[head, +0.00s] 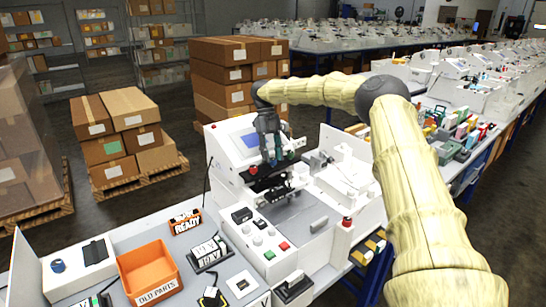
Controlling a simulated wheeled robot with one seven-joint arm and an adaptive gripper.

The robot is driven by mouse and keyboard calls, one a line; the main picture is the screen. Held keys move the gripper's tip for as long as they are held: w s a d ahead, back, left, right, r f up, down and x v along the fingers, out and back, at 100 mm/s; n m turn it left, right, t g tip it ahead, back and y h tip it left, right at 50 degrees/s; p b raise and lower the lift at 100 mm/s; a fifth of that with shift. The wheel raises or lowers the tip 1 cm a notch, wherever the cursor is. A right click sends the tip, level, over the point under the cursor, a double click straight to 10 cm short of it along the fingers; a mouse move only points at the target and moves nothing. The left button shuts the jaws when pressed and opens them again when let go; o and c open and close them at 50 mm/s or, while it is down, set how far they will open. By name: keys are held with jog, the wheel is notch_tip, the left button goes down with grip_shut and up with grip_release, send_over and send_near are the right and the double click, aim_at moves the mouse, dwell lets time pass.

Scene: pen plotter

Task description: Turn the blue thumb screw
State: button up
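My gripper (270,160) points down over the white pen plotter machine (222,150), in front of its tilted panel with a blue screen (250,139). The fingers are small and dark against dark parts, so I cannot tell whether they are open, shut or touching anything. I cannot pick out the blue thumb screw with certainty; it may be hidden by the gripper or too small to see. A dark carriage-like part (277,188) lies just below the gripper. My arm comes in from the right and arches over the machine.
An orange bin marked OLD PARTS (150,272) stands on the bench at front left. A white control box (268,240) with green and red buttons stands before the machine. A red-topped button (347,221) is to its right. Boxes on pallets (120,125) stand behind, at left.

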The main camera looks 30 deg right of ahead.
jog(key=v, duration=1.1)
jog(key=shift+d, duration=0.15)
